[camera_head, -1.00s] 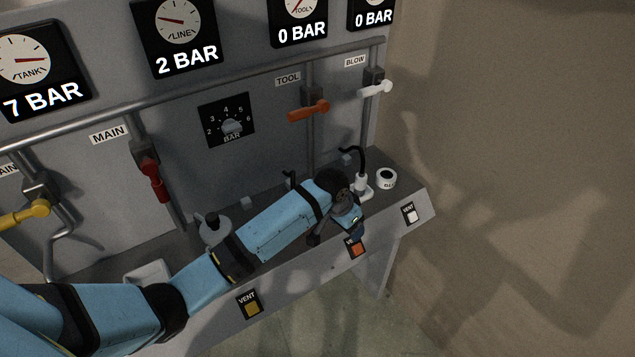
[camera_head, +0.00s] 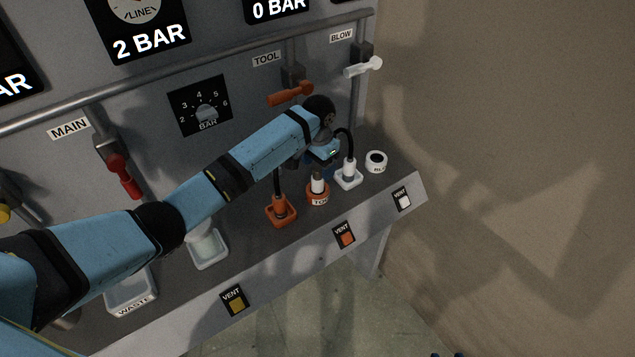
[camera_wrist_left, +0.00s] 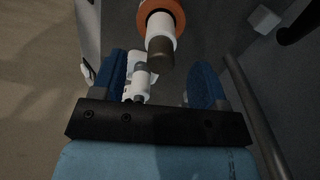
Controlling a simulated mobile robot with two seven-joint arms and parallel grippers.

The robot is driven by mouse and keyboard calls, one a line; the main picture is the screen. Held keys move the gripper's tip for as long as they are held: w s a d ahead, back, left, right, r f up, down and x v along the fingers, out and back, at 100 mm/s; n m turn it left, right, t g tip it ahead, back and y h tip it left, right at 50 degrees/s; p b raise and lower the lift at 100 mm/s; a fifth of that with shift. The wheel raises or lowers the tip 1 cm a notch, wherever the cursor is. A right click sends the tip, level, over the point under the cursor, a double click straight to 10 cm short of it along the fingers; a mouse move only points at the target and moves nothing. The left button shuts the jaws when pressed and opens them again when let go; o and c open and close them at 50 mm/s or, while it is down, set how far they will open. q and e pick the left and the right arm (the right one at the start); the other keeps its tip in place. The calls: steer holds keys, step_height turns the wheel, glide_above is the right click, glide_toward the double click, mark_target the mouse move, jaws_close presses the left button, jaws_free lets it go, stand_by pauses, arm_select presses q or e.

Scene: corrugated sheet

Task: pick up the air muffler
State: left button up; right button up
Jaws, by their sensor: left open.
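A white cylinder with a brown tip, apparently the air muffler (camera_head: 318,183), stands upright in an orange ring marked TOOL (camera_head: 318,198) on the bench ledge. In the left wrist view the muffler (camera_wrist_left: 161,42) points toward the camera, above the gap between the fingers. My left gripper (camera_head: 325,152) is just above and behind it in the head view. Its blue fingers (camera_wrist_left: 158,82) are apart, with nothing held. A white hose fitting (camera_wrist_left: 139,78) shows beyond, between the fingers. My right gripper is not recognisable in view.
An orange hose fitting (camera_head: 281,209) stands left of the muffler and a white hose fitting (camera_head: 348,176) right of it. A white ring (camera_head: 376,162) sits farther right. A WASTE tray (camera_head: 131,294) is at left. The panel with levers and pipes rises behind the ledge.

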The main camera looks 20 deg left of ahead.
mark_target(318, 178)
arm_select(q)
steer(key=shift+a+f+p, duration=0.1)
steer(key=shift+f+p, duration=0.35)
steer(key=shift+f, duration=2.25)
steer(key=c, duration=1.1)
steer(key=shift+o, duration=0.2)
steer(key=shift+r, duration=0.1)
